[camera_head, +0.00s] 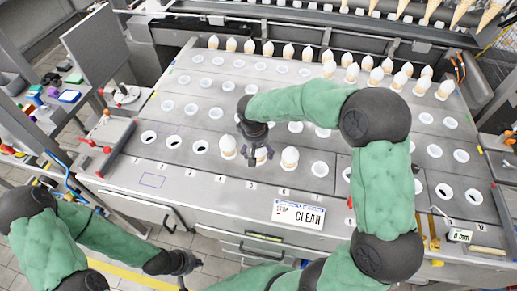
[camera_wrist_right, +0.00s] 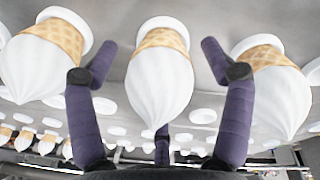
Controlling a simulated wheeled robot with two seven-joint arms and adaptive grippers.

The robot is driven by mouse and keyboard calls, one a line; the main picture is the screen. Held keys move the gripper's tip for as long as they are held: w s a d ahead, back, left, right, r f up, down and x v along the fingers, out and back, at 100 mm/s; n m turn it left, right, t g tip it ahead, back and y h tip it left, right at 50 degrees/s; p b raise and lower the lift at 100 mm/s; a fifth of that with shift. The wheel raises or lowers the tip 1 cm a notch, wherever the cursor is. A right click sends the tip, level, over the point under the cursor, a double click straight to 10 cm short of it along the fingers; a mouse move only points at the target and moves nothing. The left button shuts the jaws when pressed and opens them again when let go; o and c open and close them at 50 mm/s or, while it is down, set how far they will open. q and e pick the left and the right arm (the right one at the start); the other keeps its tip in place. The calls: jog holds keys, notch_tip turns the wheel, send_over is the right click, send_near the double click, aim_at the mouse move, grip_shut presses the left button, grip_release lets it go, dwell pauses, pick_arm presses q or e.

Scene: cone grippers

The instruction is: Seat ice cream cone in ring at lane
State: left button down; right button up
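My right gripper (camera_head: 258,155) is over the front row of rings. In the right wrist view its purple fingers (camera_wrist_right: 160,65) are spread around the middle ice cream cone (camera_wrist_right: 160,75), with gaps visible at both sides. That cone has a white swirl and its wafer sits in a white ring (camera_wrist_right: 165,24). It shows partly hidden behind the fingers in the head view (camera_head: 262,156). Similar cones stand on its left (camera_head: 228,147) and right (camera_head: 289,158). My left gripper (camera_head: 182,263) is low in front of the counter, away from the cones; its fingers are too small to read.
The grey counter (camera_head: 250,91) has rows of white rings. Several front rings show dark openings, such as one at left (camera_head: 148,137). More cones stand along the back (camera_head: 288,50) and back right (camera_head: 422,87). A "CLEAN" sign (camera_head: 299,214) is at the front edge.

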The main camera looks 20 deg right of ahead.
jog(key=shift+r, duration=0.1)
jog(key=r, duration=0.4)
jog(key=a+r, duration=0.1)
jog(key=r, duration=0.2)
jog(key=s+r, duration=0.1)
jog(key=r, duration=0.3)
jog(key=shift+a+r, duration=0.3)
jog(key=shift+r, duration=0.05)
jog(key=shift+s+f, duration=0.1)
